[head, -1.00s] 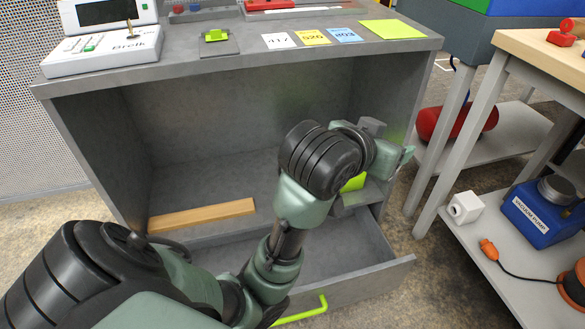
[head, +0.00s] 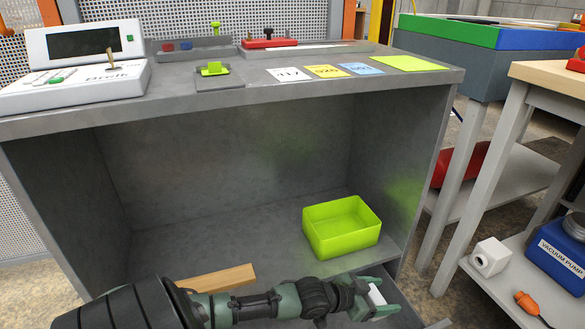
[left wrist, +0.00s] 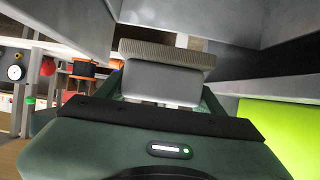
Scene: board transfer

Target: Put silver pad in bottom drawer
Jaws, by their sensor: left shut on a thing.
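My left gripper (head: 378,302) is at the bottom of the head view, low at the cabinet's open front, by the pulled-out bottom drawer (head: 408,318). It is shut on a pale silver pad (head: 376,294), of which only a small part shows there. In the left wrist view the silver pad (left wrist: 160,82) sits between the fingers, a smooth grey block with a ribbed edge. Most of the drawer is hidden by my arm or cut off by the frame, so I cannot tell whether the pad touches it. My right gripper is not in view.
A lime green bin (head: 341,238) stands on the cabinet shelf just behind the gripper. A wooden strip (head: 217,278) lies on the shelf at left. The cabinet top (head: 180,112) holds a device, cards and a dark pad with a green handle (head: 214,70). A workbench (head: 490,165) stands at right.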

